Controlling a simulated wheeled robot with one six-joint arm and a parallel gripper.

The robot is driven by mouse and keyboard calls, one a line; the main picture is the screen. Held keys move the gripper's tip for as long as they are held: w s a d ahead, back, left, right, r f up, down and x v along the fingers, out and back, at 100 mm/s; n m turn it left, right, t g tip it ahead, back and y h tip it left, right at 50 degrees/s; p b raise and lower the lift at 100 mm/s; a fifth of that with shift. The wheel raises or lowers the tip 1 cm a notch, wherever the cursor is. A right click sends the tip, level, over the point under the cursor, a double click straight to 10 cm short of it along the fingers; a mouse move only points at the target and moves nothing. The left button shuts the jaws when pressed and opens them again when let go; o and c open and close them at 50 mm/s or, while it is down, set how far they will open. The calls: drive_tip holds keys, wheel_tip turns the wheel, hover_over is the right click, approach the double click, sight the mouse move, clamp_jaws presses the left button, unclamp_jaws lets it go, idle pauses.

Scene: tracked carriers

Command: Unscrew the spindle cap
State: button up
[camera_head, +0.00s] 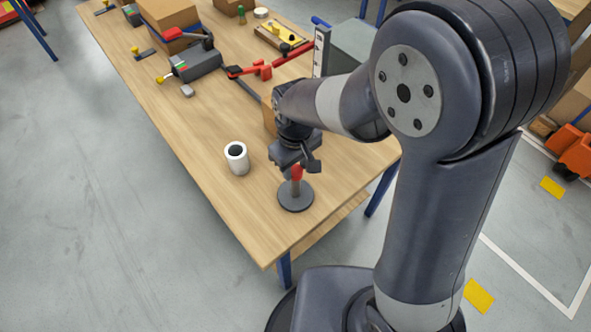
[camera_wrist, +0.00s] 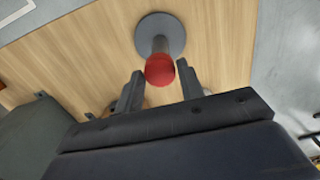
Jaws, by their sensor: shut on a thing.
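The spindle is a short dark post on a round dark grey base (camera_head: 295,197), standing upright near the table's front corner. Its red cap (camera_head: 297,172) sits at the top of the post. In the wrist view the red cap (camera_wrist: 160,70) shows between the two fingers, with the round base (camera_wrist: 151,22) beyond it. My gripper (camera_head: 298,166) reaches down from above and is shut on the red cap. The far side of the cap and the thread are hidden, so I cannot tell how tightly it sits.
A white hollow cylinder (camera_head: 237,160) stands on the wooden table (camera_head: 200,150), left of the spindle. Farther back lie a grey vice-like device (camera_head: 197,66), a red clamp (camera_head: 262,70) and cardboard boxes (camera_head: 168,18). The table's front left part is clear.

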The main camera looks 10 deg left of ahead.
drive_tip(key=shift+c, duration=1.2)
drive_tip(key=n, duration=0.7)
drive_tip(key=shift+n, duration=1.3)
drive_tip(key=shift+n, duration=0.7)
drive_tip(key=n, duration=0.8)
drive_tip(key=shift+n, duration=0.3)
